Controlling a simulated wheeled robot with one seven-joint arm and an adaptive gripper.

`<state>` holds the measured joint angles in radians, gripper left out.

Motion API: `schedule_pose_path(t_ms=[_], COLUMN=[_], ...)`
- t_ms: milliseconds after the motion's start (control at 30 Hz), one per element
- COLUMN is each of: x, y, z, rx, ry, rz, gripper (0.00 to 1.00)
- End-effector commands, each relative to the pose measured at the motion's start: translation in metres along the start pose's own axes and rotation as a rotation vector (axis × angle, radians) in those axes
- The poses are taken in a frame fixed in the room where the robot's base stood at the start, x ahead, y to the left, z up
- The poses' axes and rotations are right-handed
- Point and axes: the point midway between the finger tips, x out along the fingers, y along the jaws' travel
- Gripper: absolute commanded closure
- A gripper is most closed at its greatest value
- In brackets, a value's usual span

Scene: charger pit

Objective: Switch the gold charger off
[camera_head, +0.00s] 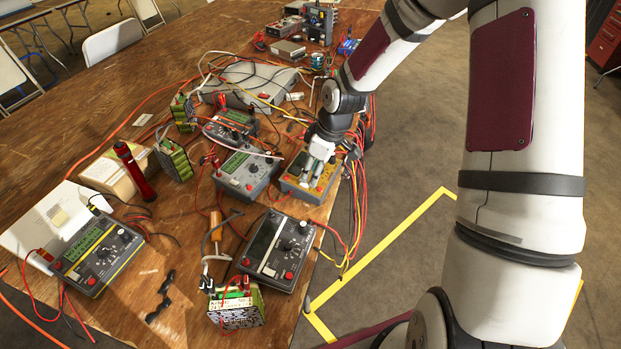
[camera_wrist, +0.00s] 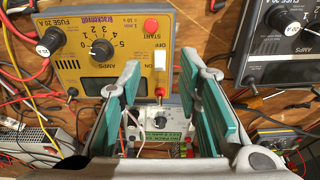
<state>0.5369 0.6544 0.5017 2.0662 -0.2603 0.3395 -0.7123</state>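The gold charger (camera_head: 290,186) stands near the right edge of the wooden table, in the middle of the head view. In the wrist view the gold charger (camera_wrist: 85,72) fills the upper left, with a black dial (camera_wrist: 101,49), a red START button (camera_wrist: 151,25) and a white rocker switch (camera_wrist: 160,61) beside ON and OFF lettering. I cannot tell for sure which way the rocker is set. My gripper (camera_head: 317,168) is over the charger in the head view. In the wrist view my gripper (camera_wrist: 163,66) is open and empty, its teal-padded fingers either side of the rocker.
A grey charger (camera_head: 246,175) stands just left of the gold one, and a dark charger (camera_head: 278,250) stands in front. Red and yellow cables (camera_head: 360,200) hang over the table edge beside my arm. Battery packs (camera_head: 237,308) and more chargers crowd the table.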

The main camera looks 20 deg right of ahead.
Motion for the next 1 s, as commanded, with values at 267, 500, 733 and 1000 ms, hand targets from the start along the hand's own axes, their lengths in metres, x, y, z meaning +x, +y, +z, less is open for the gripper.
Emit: schedule_pose_path(t_ms=[267, 500, 733, 1000], x=[-0.055, -0.075, -0.077, -0.077], y=[0.001, 0.0, 0.0, 0.0], z=[0.0, 0.0, 0.0, 0.0], rx=[0.001, 0.0, 0.0, 0.0], ry=[0.001, 0.0, 0.0, -0.001], rz=[0.004, 0.001, 0.0, 0.0], gripper=[0.68, 0.68, 0.68, 0.68])
